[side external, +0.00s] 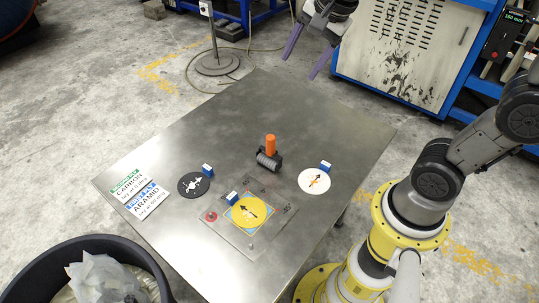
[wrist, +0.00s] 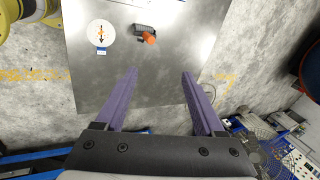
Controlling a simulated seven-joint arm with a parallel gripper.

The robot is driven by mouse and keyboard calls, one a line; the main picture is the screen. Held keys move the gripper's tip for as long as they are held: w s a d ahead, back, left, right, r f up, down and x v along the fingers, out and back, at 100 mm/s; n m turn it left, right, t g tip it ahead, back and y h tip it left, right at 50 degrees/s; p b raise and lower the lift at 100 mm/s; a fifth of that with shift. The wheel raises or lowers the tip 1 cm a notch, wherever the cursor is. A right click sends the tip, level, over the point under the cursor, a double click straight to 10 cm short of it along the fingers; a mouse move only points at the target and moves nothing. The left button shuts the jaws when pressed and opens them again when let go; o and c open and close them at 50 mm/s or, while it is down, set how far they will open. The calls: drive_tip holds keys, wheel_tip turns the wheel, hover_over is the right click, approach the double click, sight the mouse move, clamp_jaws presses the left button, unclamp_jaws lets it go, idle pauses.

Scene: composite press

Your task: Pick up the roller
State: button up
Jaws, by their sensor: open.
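The roller (side external: 268,155) stands on the metal table, with its orange handle pointing up and its grey ribbed drum low beside a dark bracket. In the wrist view the roller (wrist: 146,33) is seen from above, ahead of the fingers and a little left of the gap between them. My gripper (side external: 301,65) is high beyond the far edge of the table, well apart from the roller. Its two purple fingers (wrist: 160,73) are spread wide with nothing between them.
The table (side external: 255,105) holds a black disc (side external: 194,185), a white disc (side external: 314,180) and a clear plate with a yellow disc (side external: 249,211), each near a small blue block. Two printed cards (side external: 140,196) lie at the left. A black bin (side external: 85,245) stands at front left. The table's far half is clear.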

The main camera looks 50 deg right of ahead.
drive_tip(key=w+d+f+m+g, duration=0.1)
drive_tip(key=w+f+m+g, duration=0.15)
drive_tip(key=w+f, duration=0.3)
drive_tip(key=m, duration=0.3)
hover_over(270, 137)
wheel_tip(270, 137, down, 6)
wheel_tip(270, 137, down, 14)
drive_tip(key=shift+f+g, duration=0.1)
drive_tip(key=shift+g, duration=0.95)
drive_tip(key=shift+f, duration=3.25)
drive_tip(key=shift+c, duration=0.3)
clamp_jaws()
